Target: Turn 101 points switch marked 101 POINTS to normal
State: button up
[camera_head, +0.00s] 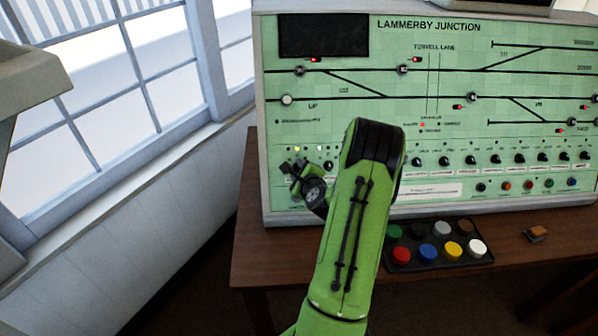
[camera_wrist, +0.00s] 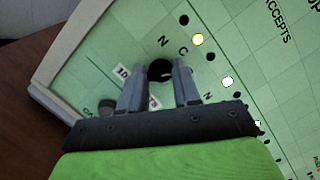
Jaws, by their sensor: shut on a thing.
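The 101 points switch (camera_wrist: 160,70) is a round black knob on the green panel, with a partly hidden white label starting "10" beside it and the letters N and C above it. My gripper (camera_wrist: 159,76) has its two grey fingers on either side of this knob, shut on it. In the head view my gripper (camera_head: 303,180) is at the lower left of the panel, and it hides the knob there. Which way the knob points cannot be told.
The green Lammerby Junction panel (camera_head: 450,90) stands on a brown table (camera_head: 255,262). A row of black knobs runs right of my gripper. A tray of coloured buttons (camera_head: 401,262) and a small orange-brown block (camera_head: 537,234) lie in front. A window wall is at left.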

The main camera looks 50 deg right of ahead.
jog(key=n+g+y+b, duration=0.1)
jog(key=n+b, duration=0.1)
jog(key=n, duration=0.5)
jog(key=shift+n, duration=0.3)
jog(key=n+g+b, duration=0.1)
jog(key=n+b, duration=0.1)
jog(key=n, duration=0.1)
jog(key=shift+y, duration=0.4)
jog(key=shift+n+g+b, duration=0.5)
jog(key=shift+n+b, duration=0.25)
jog(key=shift+n, duration=1.35)
jog(key=o, duration=1.1)
jog(key=shift+r, duration=0.1)
jog(key=shift+c, duration=0.2)
jog(key=shift+r, duration=0.1)
jog(key=p+v, duration=0.2)
jog(key=v, duration=1.3)
jog(key=shift+s+r, duration=0.2)
